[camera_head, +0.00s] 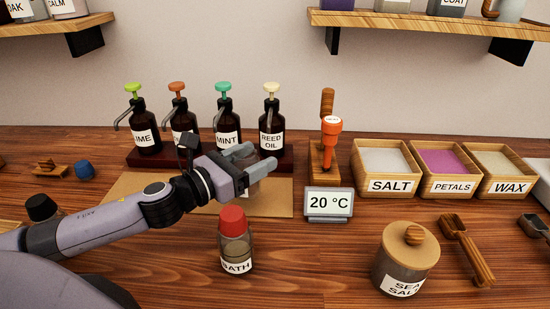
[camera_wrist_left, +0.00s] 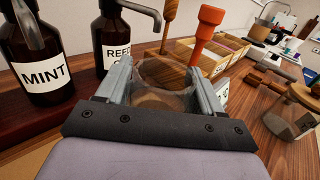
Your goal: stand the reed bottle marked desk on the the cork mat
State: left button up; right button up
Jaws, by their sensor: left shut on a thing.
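A clear glass vessel (camera_wrist_left: 160,102) with an open round mouth sits between the fingers of my left gripper (camera_wrist_left: 165,78) in the left wrist view. I take it for the reed bottle, but no "desk" marking can be read. In the head view my left gripper (camera_head: 254,158) is shut on it, and only a small part of the glass (camera_head: 253,187) shows below the fingers. The flat tan cork mat (camera_head: 275,204) lies on the table beneath the gripper. Whether the bottle touches the mat cannot be told. My right gripper is not in view.
Several dark pump bottles, including mint (camera_head: 228,138) and reed oil (camera_head: 270,140), stand on a rack behind the mat. A red-capped bath bottle (camera_head: 236,255) stands in front.

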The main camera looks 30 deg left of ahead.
pick_arm(q)
jog(key=shift+w+d+f+p, duration=0.15)
jog(key=shift+w+d+f, duration=0.2)
jog(key=shift+w+f, duration=0.45)
jog(key=shift+w+d+f+p, duration=0.2)
jog(key=shift+w+d+f, duration=0.15)
jog(key=shift+w, duration=0.75)
jog(key=shift+w+d+f+p, duration=0.15)
jog(key=shift+w+d+f, duration=0.2)
jog(key=shift+w+f, duration=0.45)
jog(key=shift+w+r, duration=0.15)
jog(key=o, duration=1.3)
jog(key=shift+s+a, duration=0.15)
jog(key=shift+s, duration=0.2)
jog(key=b+v, duration=0.1)
jog(key=v, duration=0.6)
jog(key=shift+b, duration=0.4)
jog(key=shift+b+v, duration=0.35)
jog(key=shift+v, duration=1.8)
